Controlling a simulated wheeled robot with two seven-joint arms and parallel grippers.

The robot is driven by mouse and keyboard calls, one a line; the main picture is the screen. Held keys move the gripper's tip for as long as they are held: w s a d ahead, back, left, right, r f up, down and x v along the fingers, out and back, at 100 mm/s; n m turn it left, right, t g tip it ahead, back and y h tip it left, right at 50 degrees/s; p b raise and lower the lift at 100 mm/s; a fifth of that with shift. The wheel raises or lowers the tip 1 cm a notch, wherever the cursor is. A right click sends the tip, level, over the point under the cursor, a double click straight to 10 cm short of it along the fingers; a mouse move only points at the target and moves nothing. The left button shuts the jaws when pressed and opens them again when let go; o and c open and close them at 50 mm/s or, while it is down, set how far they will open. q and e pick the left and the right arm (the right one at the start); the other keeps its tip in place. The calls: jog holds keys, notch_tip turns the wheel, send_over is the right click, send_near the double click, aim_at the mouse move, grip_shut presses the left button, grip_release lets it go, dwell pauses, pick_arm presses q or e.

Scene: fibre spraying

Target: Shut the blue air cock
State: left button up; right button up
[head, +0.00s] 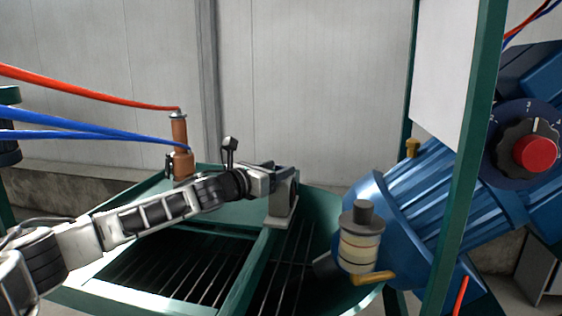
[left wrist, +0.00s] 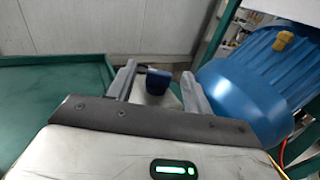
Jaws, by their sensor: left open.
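The blue air cock shows in the left wrist view as a small dark-blue handle (left wrist: 157,80) between my two fingers. A gap shows on each side of it, and I cannot tell whether either finger touches it. My left gripper (left wrist: 160,84) is open around the handle. In the head view my left gripper (head: 284,177) reaches in from the left, at the top of a small grey stand (head: 281,212) on the green frame. The gripper hides the blue handle there. My right gripper is in neither view.
A green hopper with a dark grating (head: 180,265) lies under my left arm. A copper-coloured fitting (head: 180,135) with red and blue hoses stands behind it. A blue motor (head: 440,200), a lubricator-like cup (head: 360,240) and a red-button dial (head: 533,152) are at right.

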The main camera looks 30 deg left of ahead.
pick_arm(q)
jog(key=shift+x, duration=1.15)
jog(key=c, duration=1)
